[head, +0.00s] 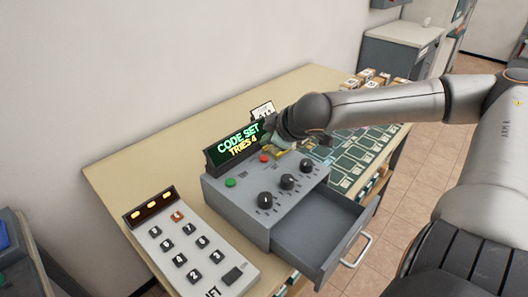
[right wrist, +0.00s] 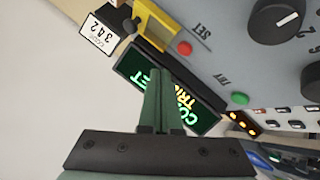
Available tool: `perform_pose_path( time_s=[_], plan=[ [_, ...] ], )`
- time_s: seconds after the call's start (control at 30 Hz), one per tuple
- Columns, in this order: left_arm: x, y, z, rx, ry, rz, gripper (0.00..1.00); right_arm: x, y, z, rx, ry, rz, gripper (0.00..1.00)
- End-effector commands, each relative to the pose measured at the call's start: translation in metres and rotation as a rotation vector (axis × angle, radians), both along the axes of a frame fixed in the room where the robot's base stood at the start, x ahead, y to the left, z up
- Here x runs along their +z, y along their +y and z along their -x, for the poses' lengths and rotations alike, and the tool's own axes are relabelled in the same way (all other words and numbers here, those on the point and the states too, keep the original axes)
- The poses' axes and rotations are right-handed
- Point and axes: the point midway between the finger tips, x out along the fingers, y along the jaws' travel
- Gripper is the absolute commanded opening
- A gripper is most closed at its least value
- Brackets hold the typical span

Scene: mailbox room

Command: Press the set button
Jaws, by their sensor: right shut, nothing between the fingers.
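The grey control box (head: 243,200) stands on the table with three black dials on its sloped top. The red set button (head: 264,158) is at its upper edge; in the right wrist view the red button (right wrist: 184,47) sits beside the word SET. A green button (head: 231,182) is further left, and it shows in the right wrist view (right wrist: 238,98). The display (head: 239,142) reads CODE SET, TRIES 4. My right gripper (right wrist: 158,75) is shut and empty, in front of the display in its wrist view and apart from the red button. My left gripper is out of view.
A drawer (head: 325,228) stands open at the box's front. A keypad (head: 190,245) lies to the left. A yellow part (right wrist: 155,28) is beside the red button, with a white number card (right wrist: 99,30) behind. Green trays (head: 355,150) and small boxes fill the right side.

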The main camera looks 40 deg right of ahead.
Motion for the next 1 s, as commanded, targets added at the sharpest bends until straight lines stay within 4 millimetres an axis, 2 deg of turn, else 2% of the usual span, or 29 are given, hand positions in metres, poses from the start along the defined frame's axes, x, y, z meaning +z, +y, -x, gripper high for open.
perform_pose_path(
  time_s=[0.03,0.23,1.0],
  plan=[
    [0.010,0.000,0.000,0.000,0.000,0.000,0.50,0.011,0.000,0.000,0.000,0.000,0.000,0.00],
    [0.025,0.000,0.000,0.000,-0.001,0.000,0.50,0.027,0.000,0.000,0.000,0.000,0.000,0.00],
    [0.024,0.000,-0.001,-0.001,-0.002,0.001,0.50,0.025,0.000,0.000,0.001,0.000,0.001,0.00]
  ],
)
